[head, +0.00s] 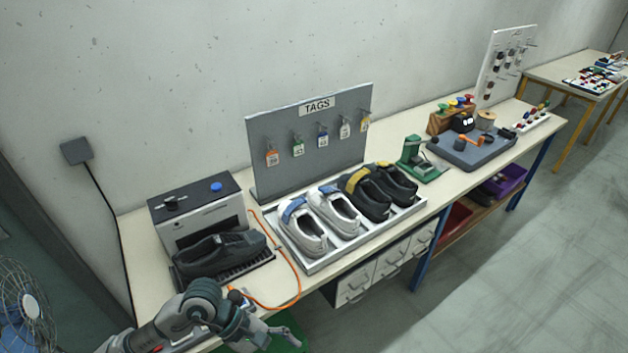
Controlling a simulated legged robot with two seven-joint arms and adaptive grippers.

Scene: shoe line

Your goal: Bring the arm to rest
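My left arm comes in from the lower left and bends over the front edge of the workbench (140,270). Its gripper (287,336) is at the bottom of the head view, just off the bench's front edge. A finger shows pointing right, but whether the gripper is open or shut cannot be made out. I see nothing clearly held in it. My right gripper is not in view.
A black shoe (218,253) sits at a grey machine (197,215) behind the arm. An orange cable (290,262) loops near the gripper. A white tray (310,268) holds white and black shoes. A green item (291,340) lies below the gripper. A fan (25,305) stands at left.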

